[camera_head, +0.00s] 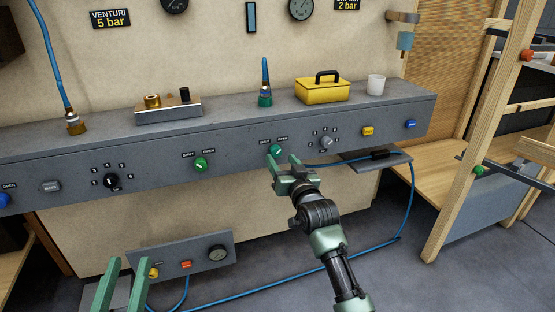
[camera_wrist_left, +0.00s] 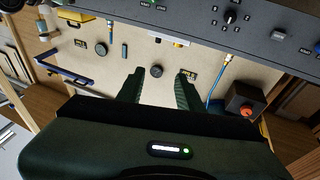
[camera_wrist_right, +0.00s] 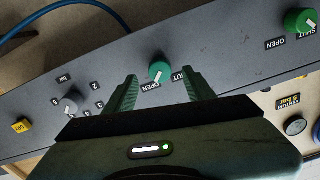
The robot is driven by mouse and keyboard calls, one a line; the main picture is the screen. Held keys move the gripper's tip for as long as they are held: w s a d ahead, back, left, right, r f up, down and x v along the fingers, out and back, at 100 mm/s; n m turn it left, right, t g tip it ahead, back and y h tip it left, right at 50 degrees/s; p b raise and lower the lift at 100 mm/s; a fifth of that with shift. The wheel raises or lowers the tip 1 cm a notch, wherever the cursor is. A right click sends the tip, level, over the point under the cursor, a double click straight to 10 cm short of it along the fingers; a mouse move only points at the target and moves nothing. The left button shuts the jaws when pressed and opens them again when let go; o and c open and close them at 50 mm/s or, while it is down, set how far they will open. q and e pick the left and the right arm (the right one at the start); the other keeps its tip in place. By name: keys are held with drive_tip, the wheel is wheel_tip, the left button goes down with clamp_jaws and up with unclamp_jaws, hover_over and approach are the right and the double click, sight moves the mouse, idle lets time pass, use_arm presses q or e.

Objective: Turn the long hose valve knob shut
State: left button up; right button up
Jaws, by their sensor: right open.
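The green valve knob (camera_head: 277,150) between SHUT and OPEN labels sits on the front of the grey console (camera_head: 240,143). In the right wrist view, the knob (camera_wrist_right: 159,72) has a white pointer turned toward its OPEN label. My right gripper (camera_head: 283,163) is open in front of this knob. Its fingers (camera_wrist_right: 160,88) lie on either side of the knob in the right wrist view; contact is not visible. My left gripper (camera_head: 125,275) is open and empty, low at the left.
A black selector (camera_head: 112,181) and a grey selector (camera_head: 326,142) flank the green knobs. A yellow box (camera_head: 322,91) and white cup (camera_head: 376,85) stand on the console. A blue hose (camera_head: 412,205) hangs at the right. A lower control box (camera_head: 205,253) is near my left gripper.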

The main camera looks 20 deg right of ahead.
sight(277, 154)
drive_tip(key=w+b, duration=0.1)
drive_tip(key=w, duration=0.2)
drive_tip(key=shift+w+a, duration=0.1)
drive_tip(key=shift+w, duration=0.25)
use_arm(q)
wheel_tip(277, 154, up, 6)
drive_tip(key=s+t+h, duration=0.1)
drive_tip(key=s+t, duration=0.2)
drive_tip(key=t, duration=0.1)
drive_tip(key=shift+r, duration=0.15)
use_arm(e)
drive_tip(key=shift+w, duration=0.3)
use_arm(q)
drive_tip(key=shift+w, duration=0.1)
use_arm(e)
clamp_jaws()
